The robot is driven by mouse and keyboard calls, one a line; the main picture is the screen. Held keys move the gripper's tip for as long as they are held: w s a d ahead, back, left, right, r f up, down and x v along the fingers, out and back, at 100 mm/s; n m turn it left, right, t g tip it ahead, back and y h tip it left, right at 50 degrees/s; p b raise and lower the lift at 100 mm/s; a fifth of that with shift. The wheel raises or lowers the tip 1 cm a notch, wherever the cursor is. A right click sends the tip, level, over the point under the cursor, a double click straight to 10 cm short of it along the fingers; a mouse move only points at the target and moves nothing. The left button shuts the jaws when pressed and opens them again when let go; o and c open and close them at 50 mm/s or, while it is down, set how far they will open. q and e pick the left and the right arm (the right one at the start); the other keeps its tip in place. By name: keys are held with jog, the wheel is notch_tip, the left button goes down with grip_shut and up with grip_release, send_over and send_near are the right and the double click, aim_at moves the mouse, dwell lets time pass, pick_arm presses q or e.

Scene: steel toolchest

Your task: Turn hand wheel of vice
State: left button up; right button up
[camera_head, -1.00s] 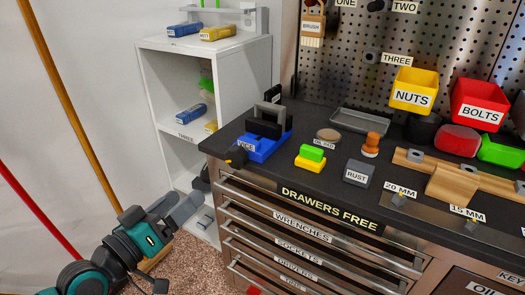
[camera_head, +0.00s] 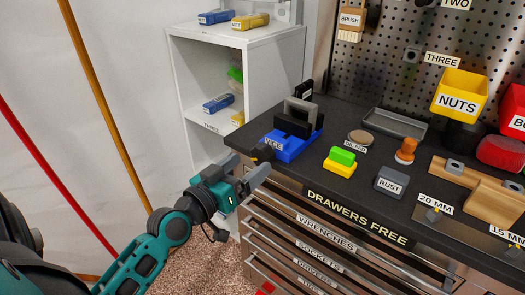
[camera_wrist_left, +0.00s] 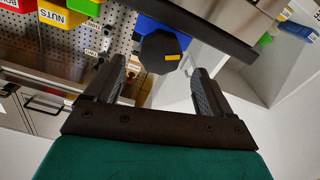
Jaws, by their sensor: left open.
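The vice (camera_head: 290,147), blue with dark jaws, stands at the left end of the dark bench top. Its black hand wheel (camera_head: 262,153) with a yellow mark sticks out past the bench's left edge. My left gripper (camera_head: 247,168) is open and empty, just below and in front of the wheel. In the left wrist view the wheel (camera_wrist_left: 160,48) is a dark knob with a yellow mark (camera_wrist_left: 172,57), ahead of the two open fingers (camera_wrist_left: 158,75) and roughly centred between them. The wheel appears apart from the fingers. My right gripper is not in view.
The bench edge (camera_wrist_left: 205,35) runs close by the wheel. A white shelf unit (camera_head: 190,85) stands behind on the left. Green and yellow blocks (camera_head: 341,162) and a RUST box (camera_head: 391,182) sit right of the vice. Drawers (camera_head: 325,238) fill the bench front.

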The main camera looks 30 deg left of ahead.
aim_at(258, 157)
pick_arm(q)
jog(key=shift+w+d, duration=0.15)
jog(key=shift+w, duration=1.35)
jog(key=shift+w+d, duration=0.1)
jog(key=shift+w, duration=1.4)
jog(key=shift+c, duration=0.2)
jog(key=c, duration=0.9)
jog(key=shift+r+n+p, duration=0.15)
jog(key=shift+n+p, duration=0.45)
jog(key=shift+p, duration=0.05)
jog(key=shift+n, duration=0.9)
